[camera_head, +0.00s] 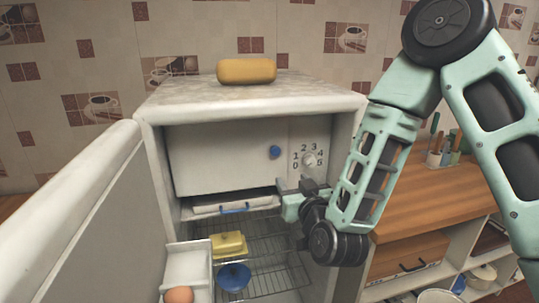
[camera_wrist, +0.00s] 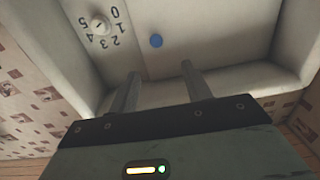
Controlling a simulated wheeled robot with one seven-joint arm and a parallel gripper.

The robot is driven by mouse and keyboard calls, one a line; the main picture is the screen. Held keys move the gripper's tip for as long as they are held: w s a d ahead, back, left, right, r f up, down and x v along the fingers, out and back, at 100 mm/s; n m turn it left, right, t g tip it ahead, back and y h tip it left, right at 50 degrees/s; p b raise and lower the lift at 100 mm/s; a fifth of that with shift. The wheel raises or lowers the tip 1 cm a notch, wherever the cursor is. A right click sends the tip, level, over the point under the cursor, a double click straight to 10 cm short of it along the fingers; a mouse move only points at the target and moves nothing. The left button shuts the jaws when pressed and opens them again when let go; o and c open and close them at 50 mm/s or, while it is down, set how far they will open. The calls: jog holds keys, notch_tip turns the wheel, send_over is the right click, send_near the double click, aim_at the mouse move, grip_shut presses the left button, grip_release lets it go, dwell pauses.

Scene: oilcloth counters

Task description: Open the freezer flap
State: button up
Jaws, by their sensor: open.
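The freezer flap (camera_head: 225,158) is a white panel at the top inside the open fridge, and it looks closed. It has a round blue knob (camera_head: 275,152) near its right side. A dial panel numbered 0 to 5 sits to the right of the flap. My gripper (camera_head: 290,184) is in front of the fridge, below the knob and dial, apart from the knob. In the wrist view the flap (camera_wrist: 205,30) and the blue knob (camera_wrist: 156,41) show beyond the two fingers (camera_wrist: 160,78), which are spread with nothing between them.
The fridge door (camera_head: 85,225) stands open at the left, with an egg (camera_head: 179,295) in its shelf. Under the flap are a tray with a blue handle (camera_head: 234,210), a yellow butter dish (camera_head: 229,244) and a blue bowl (camera_head: 233,277). A wooden counter (camera_head: 430,195) is at the right.

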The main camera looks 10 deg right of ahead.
jog(key=p, duration=0.7)
send_near(276, 151)
jog(key=shift+h, duration=0.3)
jog(key=w, duration=0.7)
jog(key=shift+w+a, duration=0.1)
jog(key=shift+w, duration=0.25)
jog(key=shift+w+f, duration=0.2)
jog(key=shift+w, duration=0.6)
